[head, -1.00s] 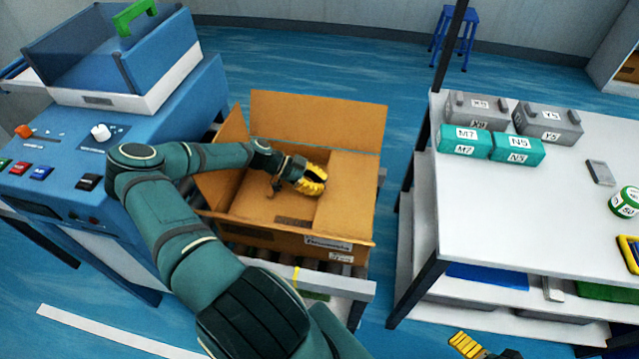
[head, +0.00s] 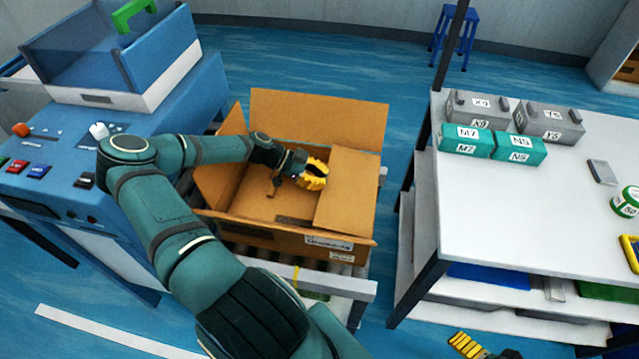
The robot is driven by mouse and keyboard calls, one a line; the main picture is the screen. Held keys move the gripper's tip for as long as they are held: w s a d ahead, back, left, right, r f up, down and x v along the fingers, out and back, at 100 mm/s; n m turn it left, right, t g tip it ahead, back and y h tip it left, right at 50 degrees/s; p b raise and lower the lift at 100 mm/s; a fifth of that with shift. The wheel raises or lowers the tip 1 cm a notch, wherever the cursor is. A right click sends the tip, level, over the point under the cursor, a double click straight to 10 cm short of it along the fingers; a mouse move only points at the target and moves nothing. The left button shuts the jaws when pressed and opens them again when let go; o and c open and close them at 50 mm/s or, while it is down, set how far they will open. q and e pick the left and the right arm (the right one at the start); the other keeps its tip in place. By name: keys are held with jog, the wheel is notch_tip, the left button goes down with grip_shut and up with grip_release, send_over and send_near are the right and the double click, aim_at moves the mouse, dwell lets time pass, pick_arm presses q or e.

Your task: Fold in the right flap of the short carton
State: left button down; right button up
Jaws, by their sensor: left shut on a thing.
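The short carton (head: 260,234) is an open brown box on a roller conveyor. Its far flap (head: 318,122) stands up, its left flap (head: 212,178) leans outward, and its near flap hangs outward toward me. The right flap (head: 350,190) is tilted inward over the right part of the opening. My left gripper (head: 314,174), with yellow fingers, is at the inner edge of the right flap, shut on it; the exact contact is hard to see. My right gripper (head: 465,344) shows only partly at the bottom edge, and its opening cannot be judged.
A blue machine (head: 100,210) with knobs and a blue bin (head: 112,50) stands at left. A white table (head: 560,210) at right holds grey and teal boxes and a green-and-white round container (head: 626,201). A dark post rises at the table's far left corner.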

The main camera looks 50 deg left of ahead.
pick_arm(q)
jog(key=r, duration=0.6)
jog(key=shift+w+d+r, duration=0.15)
jog(key=shift+w+d, duration=0.05)
jog(key=shift+d, duration=0.05)
jog(key=shift+d+r+g+p, duration=0.2)
jog(key=shift+r+g+p, duration=0.2)
jog(key=shift+r, duration=0.3)
notch_tip(320, 180, up, 10)
jog(key=g+y+p, duration=0.4)
jog(key=y+p, duration=0.2)
jog(key=b, duration=0.3)
send_over(338, 184)
notch_tip(338, 184, down, 10)
jog(key=shift+s+a+f, duration=0.15)
jog(key=shift+a+f, duration=0.05)
jog(key=shift+f, duration=0.3)
jog(key=shift+s+a+f, duration=0.1)
jog(key=shift+a+f, duration=0.05)
jog(key=shift+f, duration=0.3)
jog(key=shift+s+a+f, duration=0.2)
jog(key=shift+a+f, duration=0.1)
jog(key=shift+f, duration=0.4)
